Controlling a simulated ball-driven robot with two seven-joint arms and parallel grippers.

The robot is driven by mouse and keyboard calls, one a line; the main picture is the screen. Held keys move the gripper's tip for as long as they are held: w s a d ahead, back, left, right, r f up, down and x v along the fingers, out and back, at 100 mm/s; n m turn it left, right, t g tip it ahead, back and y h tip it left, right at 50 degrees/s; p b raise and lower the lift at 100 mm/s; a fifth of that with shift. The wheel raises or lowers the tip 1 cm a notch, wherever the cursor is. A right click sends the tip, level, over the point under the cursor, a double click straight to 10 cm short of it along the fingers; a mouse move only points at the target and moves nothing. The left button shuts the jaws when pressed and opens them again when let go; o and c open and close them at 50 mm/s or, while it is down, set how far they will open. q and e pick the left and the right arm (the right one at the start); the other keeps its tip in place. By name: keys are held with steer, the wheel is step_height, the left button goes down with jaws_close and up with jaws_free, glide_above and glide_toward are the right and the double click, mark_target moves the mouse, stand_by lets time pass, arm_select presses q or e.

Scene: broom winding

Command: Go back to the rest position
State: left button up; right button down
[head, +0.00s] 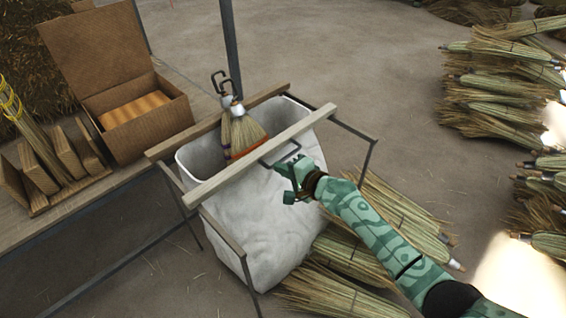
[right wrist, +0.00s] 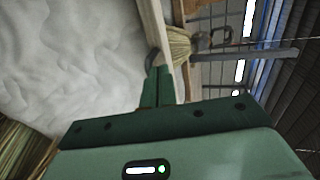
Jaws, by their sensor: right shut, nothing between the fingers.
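My right gripper (head: 293,170) is at the right end of the white sack bin (head: 262,215), just below and beside its front wooden rail (head: 238,166). In the right wrist view its fingers (right wrist: 158,88) are together and empty, close to the rail (right wrist: 158,35). Small hand brooms (head: 243,132) with hanging hooks stand in the mouth of the bin, behind the rail. A broom (right wrist: 180,44) also shows past the rail in the right wrist view. My left gripper is not in view.
A table (head: 100,195) on the left holds an open cardboard box (head: 140,108) and wooden slats (head: 62,165). Broom bundles (head: 345,290) lie on the floor beside the bin, and more brooms (head: 500,95) are piled at the right. Open floor (head: 370,80) lies behind.

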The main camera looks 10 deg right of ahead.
steer(key=r+p+v, duration=0.1)
steer(key=p+v, duration=0.2)
steer(key=v, duration=0.4)
steer(key=s+d+f+n+g+h+p, duration=0.1)
steer(key=s+d+f+n+h, duration=0.2)
steer(key=f, duration=0.4)
steer(key=s+d+f+n+h+p, duration=0.1)
steer(key=d+f+n+h, duration=0.1)
steer(key=d+f+n, duration=0.3)
steer(key=s+d+f+n+g+h+p, duration=0.25)
steer(key=s+d+f, duration=0.25)
steer(key=s+f, duration=0.6)
steer(key=s+d+f+n+g+h+p, duration=0.15)
steer(key=s+f, duration=0.25)
steer(key=s, duration=0.7)
steer(key=s+d+f+n+g+p, duration=0.1)
steer(key=s+f+n+g, duration=0.15)
steer(key=s, duration=0.95)
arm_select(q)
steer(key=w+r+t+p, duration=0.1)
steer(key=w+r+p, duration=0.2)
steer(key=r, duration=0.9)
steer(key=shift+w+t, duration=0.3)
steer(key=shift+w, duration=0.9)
arm_select(e)
steer(key=s+a+g, duration=0.1)
steer(key=s+g, duration=0.3)
steer(key=s, duration=2.2)
steer(key=shift+a+r, duration=0.15)
